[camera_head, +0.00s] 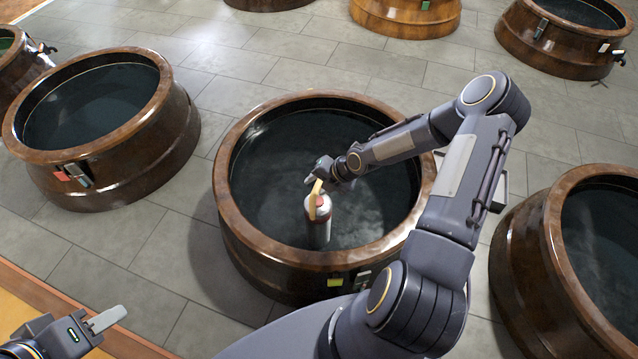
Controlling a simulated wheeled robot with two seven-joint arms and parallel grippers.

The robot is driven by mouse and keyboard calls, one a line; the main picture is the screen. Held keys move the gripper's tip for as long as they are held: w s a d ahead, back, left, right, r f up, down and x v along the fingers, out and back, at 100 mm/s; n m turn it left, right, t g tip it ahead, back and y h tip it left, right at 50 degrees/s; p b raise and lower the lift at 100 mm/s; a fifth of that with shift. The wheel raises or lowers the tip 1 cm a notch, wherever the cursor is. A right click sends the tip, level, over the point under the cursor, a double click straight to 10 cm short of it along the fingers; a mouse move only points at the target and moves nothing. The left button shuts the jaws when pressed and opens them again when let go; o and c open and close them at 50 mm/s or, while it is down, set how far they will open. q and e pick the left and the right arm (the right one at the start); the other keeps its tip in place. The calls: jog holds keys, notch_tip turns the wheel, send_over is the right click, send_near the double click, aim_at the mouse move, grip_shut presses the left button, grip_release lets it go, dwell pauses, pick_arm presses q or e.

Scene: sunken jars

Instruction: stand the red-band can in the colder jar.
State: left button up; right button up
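The red-band can (320,233) is pale metal with a red band near its top and a tan, handle-like piece above. It is upright inside the middle jar (232,225), a brown jar with dark liquid; whether its base touches the bottom is unclear. My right gripper (318,178) is at the tan piece on top of the can; its fingers are small and partly hidden, so its grip is unclear. My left gripper (104,320) is low at the left, away from the jars, with one pale finger showing. I cannot read which jar is colder.
The middle jar has a yellow-green tag (335,282) and a small device (363,279). The left jar (150,135) has a red tag (62,177) and a device. More liquid-filled jars stand at right (520,260) and far right (560,60). Grey tiled floor (250,60) separates them.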

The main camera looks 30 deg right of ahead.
jog(key=shift+r, duration=0.2)
jog(key=s+d+r+m+g+h+p, duration=0.1)
jog(key=s+r+m+p, duration=0.3)
jog(key=r, duration=0.6)
jog(key=s+d+r+m+g+h+p, duration=0.1)
jog(key=s+d+r+m+p, duration=0.15)
jog(key=s+r, duration=0.5)
jog(key=s+a+r+m, duration=0.3)
jog(key=s+r+m, duration=0.1)
jog(key=r+m, duration=0.2)
jog(key=s+a+r+m+t+y, duration=0.1)
jog(key=s+a+r+m, duration=0.3)
jog(key=m, duration=0.4)
jog(key=s+a+r+m+t, duration=0.1)
jog(key=s+a+r+m, duration=0.2)
jog(key=s+r+m, duration=0.2)
notch_tip(320, 180, up, 3)
jog(key=m, duration=0.2)
jog(key=shift+s+a+m, duration=0.25)
jog(key=shift+s+m, duration=0.1)
